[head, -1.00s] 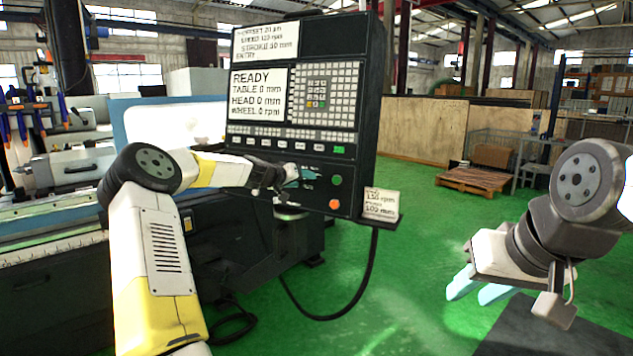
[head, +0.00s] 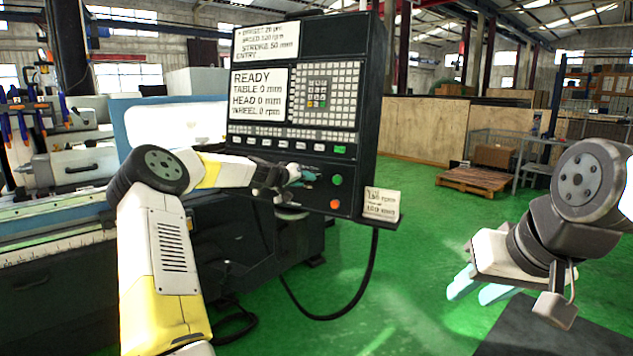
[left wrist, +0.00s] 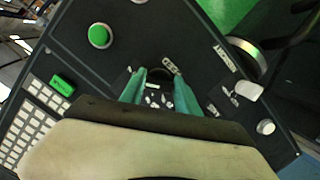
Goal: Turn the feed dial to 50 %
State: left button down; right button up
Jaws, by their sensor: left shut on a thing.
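The control panel (head: 345,110) stands in the middle of the head view, its screen reading READY. My left gripper (head: 304,175) is at the panel's lower part, below the row of keys. In the left wrist view, the teal fingers of my left gripper (left wrist: 160,90) are on both sides of a dark round dial (left wrist: 160,75) and shut on it. Small labels surround the dial, too blurred to read. The fingers hide much of the dial, and its setting cannot be read. My right gripper (head: 478,287) is open and empty, away from the panel, at the right.
A green button (head: 337,180) and an orange button (head: 334,204) are just right of my left gripper. The left wrist view shows two pale knobs, one nearer (left wrist: 250,90) and one farther right (left wrist: 265,127). A note card (head: 381,205) sits at the panel's lower right corner.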

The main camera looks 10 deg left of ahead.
pick_arm(q)
jog(key=shift+n+t+h, duration=0.45)
jog(key=shift+n, duration=3.2)
jog(key=shift+n+t+h, duration=0.45)
jog(key=shift+n, duration=3.2)
jog(key=c, duration=0.9)
grip_release()
jog(key=shift+r, duration=0.1)
jog(key=f+v, duration=0.1)
jog(key=v, duration=0.6)
jog(key=shift+s+a+r, duration=0.2)
jog(key=shift+s+r, duration=0.15)
jog(key=shift+r, duration=0.15)
